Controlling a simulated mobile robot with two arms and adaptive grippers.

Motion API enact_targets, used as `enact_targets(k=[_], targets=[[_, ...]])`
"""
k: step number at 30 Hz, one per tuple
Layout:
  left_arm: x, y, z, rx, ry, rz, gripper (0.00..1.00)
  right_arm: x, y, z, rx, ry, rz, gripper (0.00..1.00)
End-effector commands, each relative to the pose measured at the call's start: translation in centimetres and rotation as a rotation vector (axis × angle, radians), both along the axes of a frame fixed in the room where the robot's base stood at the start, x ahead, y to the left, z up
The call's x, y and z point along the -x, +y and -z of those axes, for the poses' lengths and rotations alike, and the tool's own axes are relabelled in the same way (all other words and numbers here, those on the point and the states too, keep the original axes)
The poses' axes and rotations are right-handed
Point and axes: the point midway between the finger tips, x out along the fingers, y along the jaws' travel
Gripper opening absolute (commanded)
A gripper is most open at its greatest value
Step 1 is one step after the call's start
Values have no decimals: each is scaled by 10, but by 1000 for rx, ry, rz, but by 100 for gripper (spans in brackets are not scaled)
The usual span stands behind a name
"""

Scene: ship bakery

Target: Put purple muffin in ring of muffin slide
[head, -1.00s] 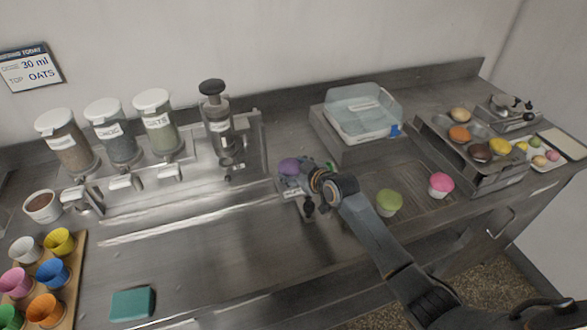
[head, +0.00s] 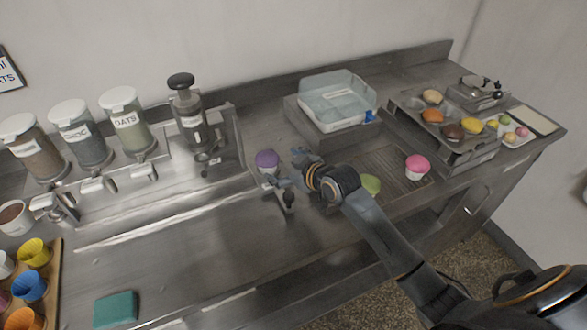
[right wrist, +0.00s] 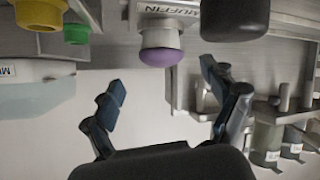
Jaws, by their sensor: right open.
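The purple muffin (head: 266,158) stands upright in a pale cup on the counter, at the left end of the muffin slide (head: 288,200). In the right wrist view, which looks upside down, the purple muffin (right wrist: 160,56) shows by a label reading MUFFIN (right wrist: 168,9). My right gripper (head: 287,170) is open and just right of the muffin, with a gap between. In the wrist view my right gripper's fingers (right wrist: 164,92) are spread and empty, with the muffin beyond them. I cannot make out the ring around the cup. My left gripper is not in view.
A green muffin (head: 371,184) is partly behind my right arm, and a pink muffin (head: 417,164) stands farther right. A dispenser with a black knob (head: 181,80) stands behind left. A clear-lidded box (head: 338,96) is behind.

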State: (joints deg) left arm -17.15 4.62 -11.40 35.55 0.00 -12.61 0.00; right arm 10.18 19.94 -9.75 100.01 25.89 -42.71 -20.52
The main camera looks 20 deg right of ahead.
Motion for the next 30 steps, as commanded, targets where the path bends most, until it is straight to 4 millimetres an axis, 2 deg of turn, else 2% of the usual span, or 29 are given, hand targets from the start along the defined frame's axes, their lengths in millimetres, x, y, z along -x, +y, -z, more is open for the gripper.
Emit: enact_targets(k=[3, 10, 30], targets=[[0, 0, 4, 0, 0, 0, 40, 19, -6, -8, 3, -1, 0, 86], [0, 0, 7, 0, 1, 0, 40, 41, -12, -20, 1, 1, 0, 86], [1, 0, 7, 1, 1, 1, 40, 44, -13, -23, 0, 0, 0, 86]])
